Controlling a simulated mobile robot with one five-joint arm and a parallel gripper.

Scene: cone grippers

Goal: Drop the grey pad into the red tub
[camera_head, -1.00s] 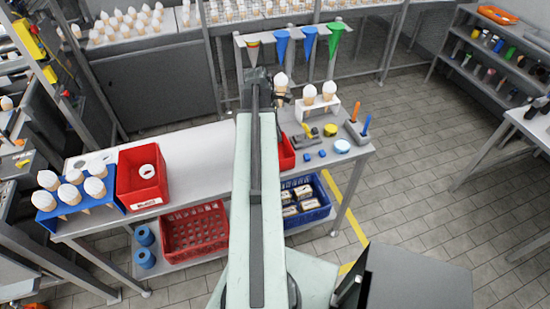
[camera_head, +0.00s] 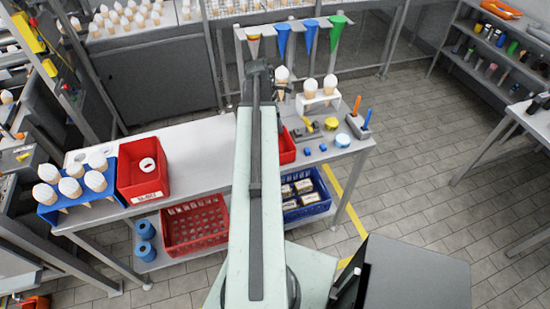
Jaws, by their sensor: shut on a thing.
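A red tub (camera_head: 143,188) stands on the left part of the bench, with a white label on its front and a white ring-shaped thing inside. A second red container (camera_head: 288,148) shows on the bench, partly hidden by my arm. My arm reaches forward over the bench. The dark end of it, my gripper (camera_head: 258,70), is beyond the bench's middle and well to the right of the labelled tub. Its fingertips are too small and covered to make out. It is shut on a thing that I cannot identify. I cannot pick out the grey pad.
A blue rack of cones (camera_head: 75,190) stands left of the tub. A white stand with cones (camera_head: 318,101), small blue blocks and a tool block (camera_head: 357,127) are at the right. Coloured funnels (camera_head: 283,42) hang behind. The bench between tub and arm is clear.

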